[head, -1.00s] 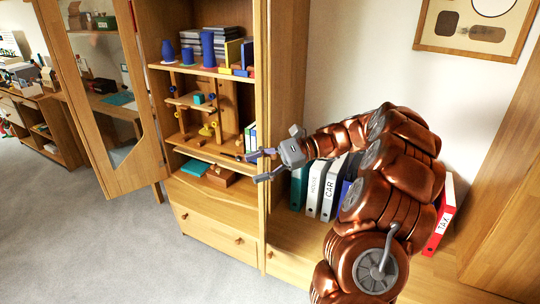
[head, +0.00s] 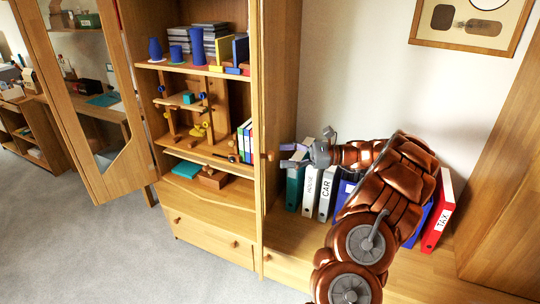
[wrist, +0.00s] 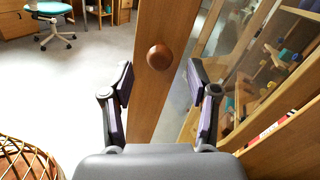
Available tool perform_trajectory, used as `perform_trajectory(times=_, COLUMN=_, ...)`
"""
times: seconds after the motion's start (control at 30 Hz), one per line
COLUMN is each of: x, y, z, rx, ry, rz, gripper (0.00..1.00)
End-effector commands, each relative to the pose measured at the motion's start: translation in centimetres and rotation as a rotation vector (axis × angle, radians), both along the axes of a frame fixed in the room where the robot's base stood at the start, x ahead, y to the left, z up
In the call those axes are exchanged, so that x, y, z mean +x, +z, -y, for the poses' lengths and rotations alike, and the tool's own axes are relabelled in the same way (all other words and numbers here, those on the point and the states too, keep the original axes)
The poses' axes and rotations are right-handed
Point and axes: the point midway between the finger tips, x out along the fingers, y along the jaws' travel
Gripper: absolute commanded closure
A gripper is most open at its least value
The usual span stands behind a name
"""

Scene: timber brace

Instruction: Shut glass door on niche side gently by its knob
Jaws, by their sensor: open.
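The niche-side glass door (head: 284,75) stands open and shows nearly edge-on in the head view. Its round brown knob (head: 270,156) is on its wooden frame. In the wrist view, the door's wooden frame (wrist: 163,95) runs up the middle with glass to its right. The knob (wrist: 159,56) is there ahead of my gripper (wrist: 160,88), roughly centred between the fingers and apart from them. In the head view, my gripper (head: 295,156) is open and empty just right of the knob.
The other glass door (head: 75,110) stands open at left. Shelves (head: 205,155) hold vases, books and a wooden toy. Several binders (head: 325,190) stand in the niche at right.

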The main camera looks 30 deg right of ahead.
Motion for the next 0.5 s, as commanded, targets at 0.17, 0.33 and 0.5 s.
perform_trajectory(times=0.17, x=1.5, y=0.2, z=-2.5, rx=0.001, ry=0.003, rz=-0.002, gripper=0.41)
perform_trajectory(times=0.33, x=2.6, y=0.2, z=-4.0, rx=0.0, ry=0.002, rz=0.001, gripper=0.41)
perform_trajectory(times=0.5, x=2.9, y=0.0, z=-4.3, rx=-0.002, ry=0.001, rz=0.0, gripper=0.41)
